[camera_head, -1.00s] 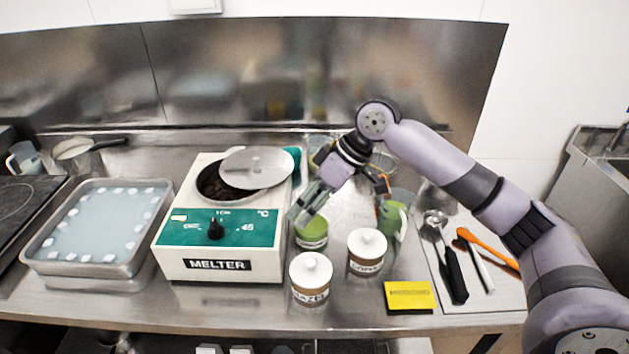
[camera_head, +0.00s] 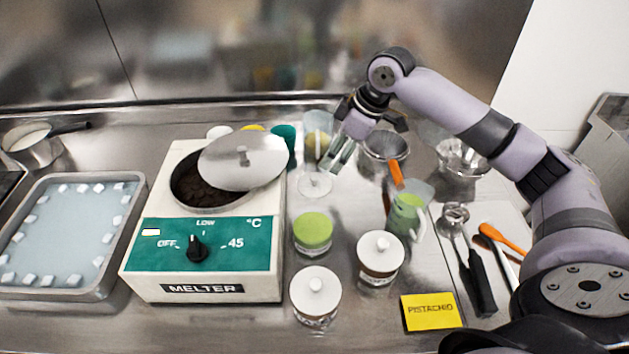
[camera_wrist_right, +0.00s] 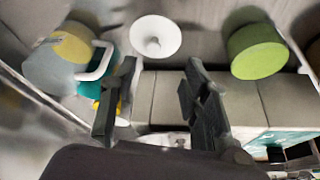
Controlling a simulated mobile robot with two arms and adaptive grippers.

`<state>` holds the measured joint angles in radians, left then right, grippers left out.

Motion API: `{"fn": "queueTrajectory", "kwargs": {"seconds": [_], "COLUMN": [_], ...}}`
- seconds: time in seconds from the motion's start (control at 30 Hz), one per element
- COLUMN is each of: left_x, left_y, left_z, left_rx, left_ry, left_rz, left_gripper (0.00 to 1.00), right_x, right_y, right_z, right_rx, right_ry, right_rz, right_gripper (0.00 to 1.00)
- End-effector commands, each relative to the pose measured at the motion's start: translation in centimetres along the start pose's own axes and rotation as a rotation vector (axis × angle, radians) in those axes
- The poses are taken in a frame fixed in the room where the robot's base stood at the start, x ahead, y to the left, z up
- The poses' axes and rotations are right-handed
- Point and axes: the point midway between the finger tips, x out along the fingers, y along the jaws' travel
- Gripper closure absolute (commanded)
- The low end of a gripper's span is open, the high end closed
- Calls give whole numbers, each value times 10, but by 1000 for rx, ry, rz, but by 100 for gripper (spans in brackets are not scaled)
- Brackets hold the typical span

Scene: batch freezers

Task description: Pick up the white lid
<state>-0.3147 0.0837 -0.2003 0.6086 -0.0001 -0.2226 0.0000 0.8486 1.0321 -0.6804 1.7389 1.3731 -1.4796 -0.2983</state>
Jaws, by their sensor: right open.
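The loose white lid (camera_head: 314,184) lies flat on the steel counter, right of the melter and behind the open jar with green content (camera_head: 312,233). Its small knob points up. My right gripper (camera_head: 341,156) is above and slightly to the right of the lid, open and empty. In the right wrist view the lid (camera_wrist_right: 155,36) shows whole, ahead of and apart from the open fingers (camera_wrist_right: 158,80). The green jar (camera_wrist_right: 257,50) is to its right there. My left gripper is not in view.
The melter (camera_head: 204,282) with a tilted metal cover (camera_head: 243,160) stands left. Two jars with white lids (camera_head: 316,292) (camera_head: 380,253) stand in front. A green jug (camera_head: 406,217), metal bowl (camera_head: 384,152) and yellow pistachio card (camera_head: 431,312) are to the right.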

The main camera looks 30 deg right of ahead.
Motion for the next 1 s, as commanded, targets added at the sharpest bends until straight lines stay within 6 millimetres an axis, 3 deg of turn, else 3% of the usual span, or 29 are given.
{"fn": "queueTrajectory", "kwargs": {"seconds": [0.2,0.37,0.7,1.0], "left_x": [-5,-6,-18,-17], "left_y": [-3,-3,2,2], "left_z": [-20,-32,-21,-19], "left_rx": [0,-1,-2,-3], "left_ry": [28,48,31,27], "left_rz": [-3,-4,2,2], "left_gripper": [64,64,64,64], "right_x": [36,46,89,97], "right_y": [0,0,7,8], "right_z": [-1,-1,-7,-6], "right_rx": [2,1,1,1], "right_ry": [0,0,-1,0], "right_rz": [-2,-2,-2,0], "right_gripper": [58,58,58,58]}}
